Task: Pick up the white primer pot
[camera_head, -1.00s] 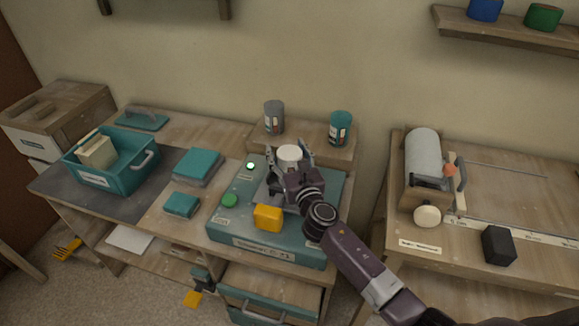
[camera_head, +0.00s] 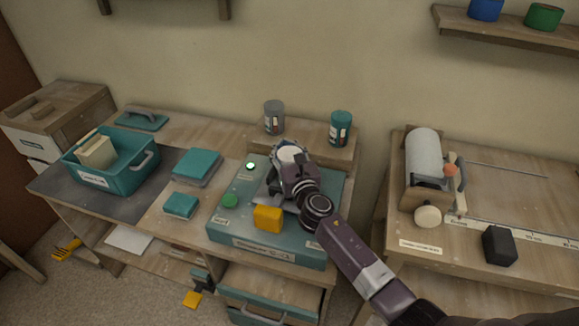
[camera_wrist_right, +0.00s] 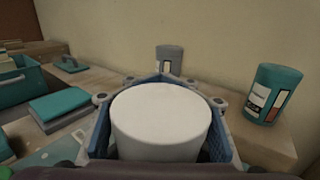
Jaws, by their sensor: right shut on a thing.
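The white primer pot (camera_head: 290,153) is at the teal machine (camera_head: 262,256) on the bench, partly hidden by my right gripper. My right gripper (camera_head: 288,160) is shut on the white pot. In the right wrist view the pot (camera_wrist_right: 160,120) fills the middle, with a blue-lined finger of the right gripper (camera_wrist_right: 160,112) on each side of it. Its lower part is hidden, so I cannot tell whether it touches the machine. My left gripper does not show clearly enough to identify.
A grey pot (camera_head: 274,117) and a teal pot (camera_head: 340,127) stand on a raised shelf close behind. A yellow block (camera_head: 268,217) and green button (camera_head: 230,200) are on the machine. A teal crate (camera_head: 125,178) stands left; a roller (camera_head: 424,160) lies right.

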